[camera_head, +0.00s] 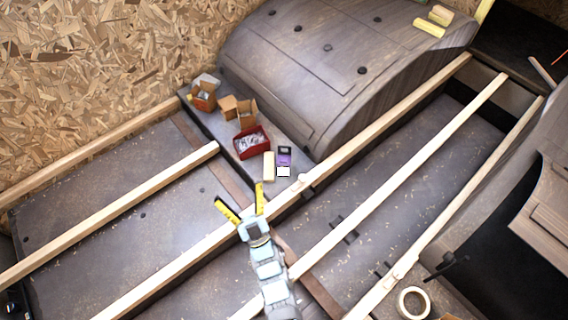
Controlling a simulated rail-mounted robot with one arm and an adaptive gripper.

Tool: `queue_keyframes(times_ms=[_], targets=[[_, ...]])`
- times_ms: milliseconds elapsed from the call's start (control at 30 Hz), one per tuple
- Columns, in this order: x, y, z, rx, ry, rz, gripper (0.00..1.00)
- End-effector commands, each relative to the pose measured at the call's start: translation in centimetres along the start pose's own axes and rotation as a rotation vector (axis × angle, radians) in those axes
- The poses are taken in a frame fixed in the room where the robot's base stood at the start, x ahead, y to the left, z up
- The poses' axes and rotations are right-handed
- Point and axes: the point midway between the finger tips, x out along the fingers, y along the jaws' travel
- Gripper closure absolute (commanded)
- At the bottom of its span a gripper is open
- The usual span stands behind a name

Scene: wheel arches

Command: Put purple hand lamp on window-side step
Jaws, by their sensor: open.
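The purple hand lamp (284,159), with a dark end and a white end, is on the narrow grey step (220,128) beside the wheel arch (335,65). It is near the step's lower right end, right of a cream block (269,166). My gripper (239,193) has yellow fingers spread apart with nothing between them. It is below and left of the lamp, apart from it. I cannot tell from this view which step is the window-side one.
A red box of small parts (252,143) and open cardboard boxes (240,110) (205,97) crowd the step. Pale wooden battens (400,165) cross the floor. Yellow blocks (429,28) lie on the arch. A tape roll (400,303) is at the lower right.

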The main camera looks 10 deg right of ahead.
Motion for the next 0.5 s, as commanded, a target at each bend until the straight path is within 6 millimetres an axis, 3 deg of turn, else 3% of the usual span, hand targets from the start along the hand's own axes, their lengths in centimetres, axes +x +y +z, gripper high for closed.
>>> queue_keyframes(times_ms=[33, 200, 500], targets=[[1.1, 0.2, 2.0, 0.004, -0.057, -0.012, 0.04], [2.7, 1.5, 8.8, 0.013, -0.252, -0.032, 0.04], [4.1, 5.7, 18.5, 0.011, -0.588, 0.007, 0.04]])
